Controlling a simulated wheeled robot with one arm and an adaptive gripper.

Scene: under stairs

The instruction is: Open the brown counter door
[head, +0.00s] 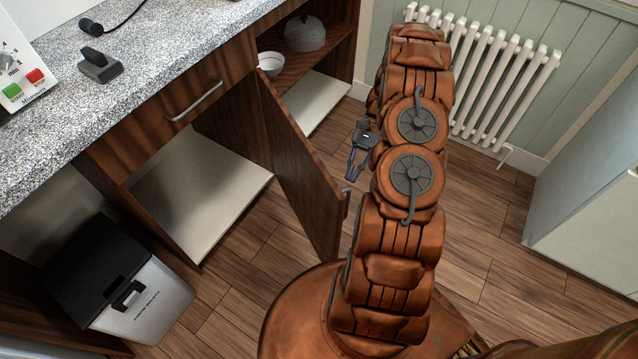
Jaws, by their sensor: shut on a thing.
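The brown counter door (300,170) stands swung well out from the counter, hinged on its right side by the open shelves. Its compartment (200,185) shows a pale, empty floor. The door's metal handle (346,204) shows at its free edge, on the outer face, and is mostly hidden by the door. My gripper (353,172) is on the outer side of the door, close to the free edge, with its fingers pointing down at the handle. It is shut on the handle, though the contact itself is hard to see.
A drawer with a metal handle (194,101) is shut above the compartment. A black-and-white bin (145,305) stands at lower left. Open shelves hold a bowl (271,64). A white radiator (495,80) and a pale cabinet (590,200) bound the right side. Wooden floor (480,230) is clear between.

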